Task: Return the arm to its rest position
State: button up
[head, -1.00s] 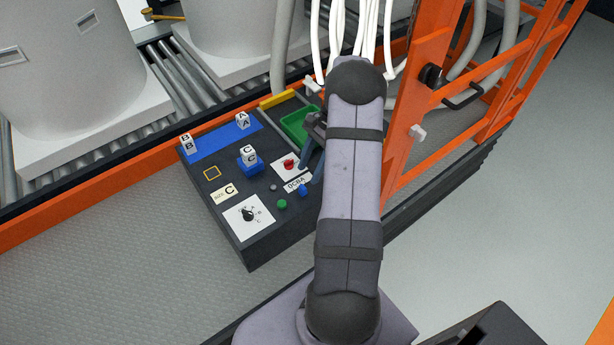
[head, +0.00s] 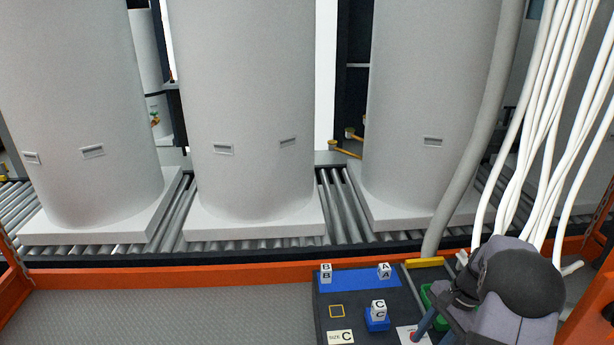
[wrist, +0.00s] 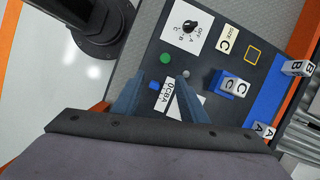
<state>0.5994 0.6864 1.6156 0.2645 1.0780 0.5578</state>
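My gripper (head: 424,324) is at the lower right of the head view, over the right part of the dark control panel (head: 340,305). In the wrist view my gripper (wrist: 156,82) has its two blue fingers spread apart with nothing between them. The fingers are above the panel, near a green button (wrist: 165,58) and a grey knob (wrist: 185,74).
Block B (head: 326,274) and block A (head: 384,271) stand on a blue strip; block C (head: 378,311) is on a blue pad. White cables (head: 550,130) hang close to my arm. Large grey tanks (head: 245,100) stand on rollers behind an orange rail (head: 180,274).

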jog(key=s+a+r+n+h+p, duration=0.4)
jog(key=s+a+r+n+p, duration=0.5)
jog(key=s+a+r+n, duration=0.75)
jog(key=shift+m+t, duration=0.3)
jog(key=shift+m, duration=0.45)
jog(key=f+b, duration=1.4)
jog(key=w+a+f+b, duration=0.1)
jog(key=f+b, duration=1.3)
jog(key=f, duration=0.1)
jog(key=a+f+b, duration=0.1)
jog(key=f+b, duration=1.3)
jog(key=f, duration=0.1)
jog(key=shift+w+f+b, duration=0.15)
jog(key=shift+b, duration=0.25)
